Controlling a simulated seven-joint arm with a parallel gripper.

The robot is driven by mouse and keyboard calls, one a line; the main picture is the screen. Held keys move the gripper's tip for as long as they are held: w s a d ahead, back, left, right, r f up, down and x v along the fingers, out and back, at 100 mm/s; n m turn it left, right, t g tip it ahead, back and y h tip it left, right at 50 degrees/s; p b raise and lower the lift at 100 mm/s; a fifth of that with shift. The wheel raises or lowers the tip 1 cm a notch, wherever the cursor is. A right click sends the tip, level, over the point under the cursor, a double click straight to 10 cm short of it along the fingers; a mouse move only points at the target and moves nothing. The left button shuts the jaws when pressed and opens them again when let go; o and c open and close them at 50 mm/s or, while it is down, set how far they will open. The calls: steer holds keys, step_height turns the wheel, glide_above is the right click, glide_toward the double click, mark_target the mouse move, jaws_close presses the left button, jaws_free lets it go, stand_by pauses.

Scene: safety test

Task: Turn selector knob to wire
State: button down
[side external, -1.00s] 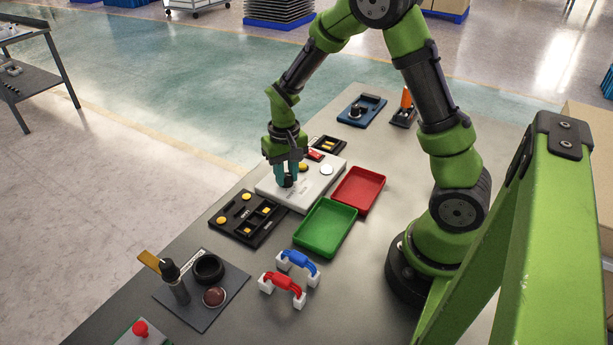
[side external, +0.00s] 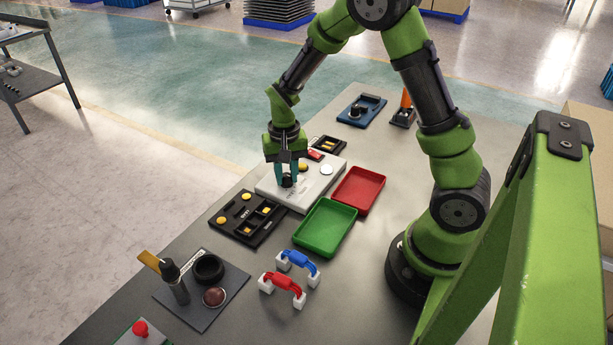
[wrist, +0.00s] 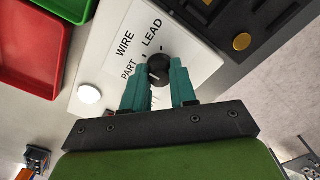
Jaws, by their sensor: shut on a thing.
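The black round selector knob (wrist: 158,69) sits on the white panel (wrist: 105,57), with the printed words PART, WIRE and LEAD around it in the wrist view. A small light mark shows on the knob, but I cannot tell which word it points to. My gripper (wrist: 159,75) has its two teal fingers on either side of the knob and is shut on it. In the side external view my gripper (side external: 287,179) points down over the near left part of the white panel (side external: 323,184), and the fingers partly hide the knob.
A yellow button (side external: 303,167) and a white button (side external: 327,170) sit on the same panel. A black tray with yellow pieces (side external: 240,229) lies in front, and green (side external: 304,244) and red (side external: 346,205) trays lie to the right. Red and blue handles (side external: 284,280) stand nearer.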

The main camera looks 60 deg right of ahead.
mark_target(286, 175)
steer(key=c, duration=0.9)
jaws_free()
step_height(286, 175, up, 17)
